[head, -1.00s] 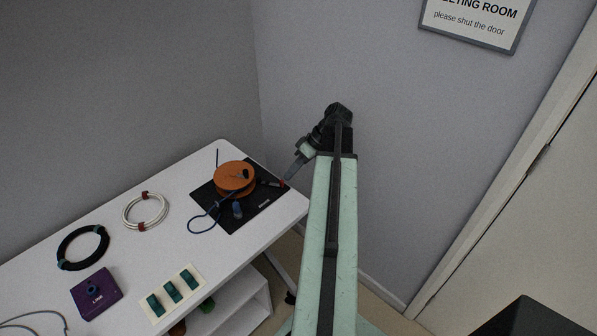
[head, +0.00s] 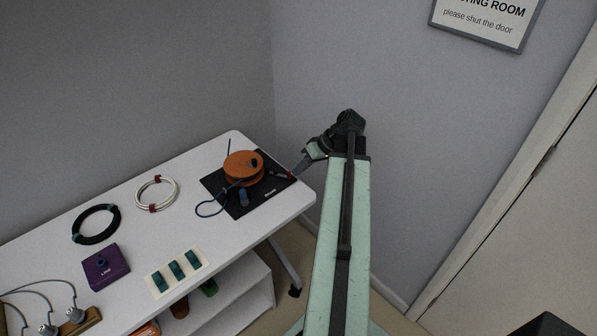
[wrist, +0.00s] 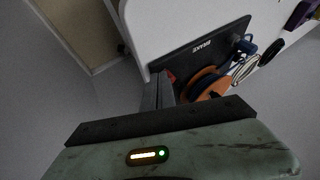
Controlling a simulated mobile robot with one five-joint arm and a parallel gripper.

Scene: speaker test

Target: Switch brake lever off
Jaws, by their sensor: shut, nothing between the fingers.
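A black board (head: 262,204) marked BRAKE lies at the far right corner of the white table. An orange reel (head: 240,172) stands on it, with a dark knob on its upper side. The brake lever (head: 277,175) is a dark bar with a red tip, lying beside the reel at the board's right edge. My gripper (head: 294,173) is shut and empty, its tips close by the red tip; I cannot tell whether they touch. In the wrist view the gripper (wrist: 158,88) covers most of the lever, and only a bit of red (wrist: 171,77) shows beside the fingers.
A blue plug (head: 243,199) with a cable is on the board. White (head: 154,208) and black (head: 76,233) cable coils, a purple box (head: 105,268) and a switch panel (head: 160,290) lie further left. The wall stands close behind the table (head: 250,235).

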